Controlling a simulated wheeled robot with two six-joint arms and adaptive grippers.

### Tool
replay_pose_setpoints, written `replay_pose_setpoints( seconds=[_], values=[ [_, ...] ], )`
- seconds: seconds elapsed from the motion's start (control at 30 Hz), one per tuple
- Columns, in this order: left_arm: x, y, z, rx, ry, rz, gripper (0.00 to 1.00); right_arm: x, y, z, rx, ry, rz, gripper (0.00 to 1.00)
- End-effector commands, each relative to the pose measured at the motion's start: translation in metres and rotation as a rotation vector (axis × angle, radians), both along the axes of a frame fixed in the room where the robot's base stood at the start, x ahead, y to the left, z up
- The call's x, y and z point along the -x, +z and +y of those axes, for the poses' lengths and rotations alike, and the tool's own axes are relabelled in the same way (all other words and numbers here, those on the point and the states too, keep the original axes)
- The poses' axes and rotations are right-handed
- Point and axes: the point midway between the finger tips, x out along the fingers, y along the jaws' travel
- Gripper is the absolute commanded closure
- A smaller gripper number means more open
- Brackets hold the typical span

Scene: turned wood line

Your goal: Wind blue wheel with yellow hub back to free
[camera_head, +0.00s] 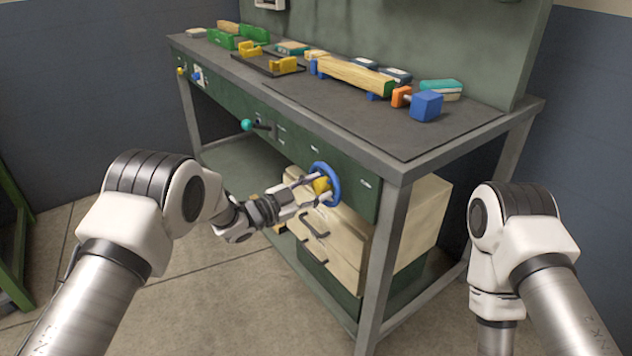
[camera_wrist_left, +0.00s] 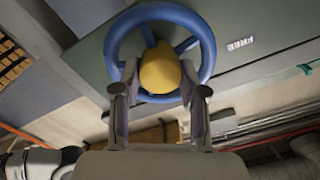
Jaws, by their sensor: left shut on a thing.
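The blue wheel (camera_head: 334,186) with the yellow hub (camera_head: 321,185) is mounted on the green front panel of the workbench, near its right end. My left gripper (camera_head: 318,187) is at the wheel and shut on it, with its fingers on either side of the hub. In the left wrist view the blue wheel (camera_wrist_left: 206,45) fills the top middle, and the yellow hub (camera_wrist_left: 160,68) sits between the two fingers (camera_wrist_left: 160,95). A white label reading FREE (camera_wrist_left: 240,43) is on the panel to the right of the wheel. My right arm shows at the right, but its gripper is out of view.
The workbench top (camera_head: 400,135) carries a wooden beam (camera_head: 352,75), a blue block (camera_head: 427,106) and several coloured parts. A lever with a teal knob (camera_head: 246,125) sticks out of the panel left of the wheel. A drawer cabinet (camera_head: 330,235) stands below. Open floor lies in front.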

Motion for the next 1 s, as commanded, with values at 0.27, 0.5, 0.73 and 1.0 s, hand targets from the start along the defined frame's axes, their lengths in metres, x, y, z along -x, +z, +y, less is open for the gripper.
replay_pose_setpoints(
  seconds=[0.27,0.5,0.73,1.0],
  values=[
    [-0.001,0.003,0.001,0.154,0.001,0.212,0.92,0.000,0.019,0.000,0.000,0.000,0.000,0.18],
    [-0.001,0.002,0.001,0.282,0.001,0.389,0.92,0.000,0.029,0.000,0.000,0.000,0.000,0.18],
    [-0.002,0.001,0.002,0.377,0.001,0.518,0.92,0.000,0.035,0.000,0.000,0.000,0.000,0.18],
    [-0.002,0.000,0.002,0.437,0.000,0.603,0.92,0.000,0.038,0.000,0.000,0.000,0.000,0.18]
  ],
)
